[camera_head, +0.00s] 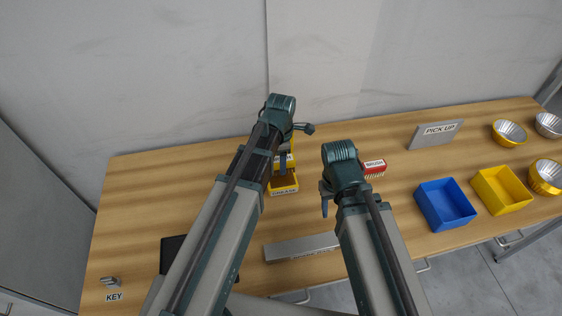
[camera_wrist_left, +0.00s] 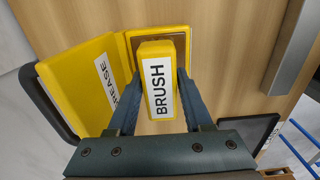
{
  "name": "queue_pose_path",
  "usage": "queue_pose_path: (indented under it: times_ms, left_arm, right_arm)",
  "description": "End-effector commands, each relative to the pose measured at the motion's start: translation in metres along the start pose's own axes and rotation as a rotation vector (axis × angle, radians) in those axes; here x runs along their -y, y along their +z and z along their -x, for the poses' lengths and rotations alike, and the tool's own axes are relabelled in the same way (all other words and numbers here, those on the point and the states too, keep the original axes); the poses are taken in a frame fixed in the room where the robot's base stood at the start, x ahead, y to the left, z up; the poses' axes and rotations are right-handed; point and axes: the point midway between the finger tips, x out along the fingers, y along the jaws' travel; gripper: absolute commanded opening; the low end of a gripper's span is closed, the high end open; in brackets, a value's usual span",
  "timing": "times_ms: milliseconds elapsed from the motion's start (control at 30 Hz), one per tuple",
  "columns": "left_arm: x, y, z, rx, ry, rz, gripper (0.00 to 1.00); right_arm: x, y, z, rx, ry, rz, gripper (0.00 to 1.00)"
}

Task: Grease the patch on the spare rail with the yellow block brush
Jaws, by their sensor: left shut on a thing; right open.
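My left gripper (camera_head: 283,166) is shut on the yellow block brush (camera_wrist_left: 160,60), which is labelled BRUSH in the left wrist view. The brush is over the open yellow grease box (camera_head: 284,190), with brown grease showing around its end. I cannot tell whether it touches the grease. The box's yellow lid (camera_wrist_left: 80,85) stands open beside it. The spare rail (camera_head: 290,248) is a grey bar lying near the table's front edge; its patch cannot be made out. It also shows in the left wrist view (camera_wrist_left: 296,50). My right gripper (camera_head: 326,200) is open and empty above the table.
A red brush (camera_head: 374,168) sits beyond my right gripper. A blue bin (camera_head: 445,208), a yellow bin (camera_head: 503,192) and several metal bowls stand at the right. A PICK UP sign (camera_head: 436,134) stands behind. A key block (camera_head: 111,281) is at front left. The table's left side is mostly clear.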

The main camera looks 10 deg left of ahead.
Motion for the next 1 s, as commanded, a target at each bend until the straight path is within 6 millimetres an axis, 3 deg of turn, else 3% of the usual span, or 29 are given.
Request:
queue_pose_path:
  times_ms: [433, 1000]
  left_arm:
    - [0.000, 0.000, 0.037, 0.000, 0.000, 0.000, 0.06]
    - [0.000, 0.000, 0.036, 0.000, 0.000, 0.000, 0.06]
  right_arm:
    - [-0.004, 0.002, 0.036, 0.000, 0.000, 0.001, 0.50]
    - [-0.003, 0.002, 0.036, 0.000, 0.000, 0.001, 0.50]
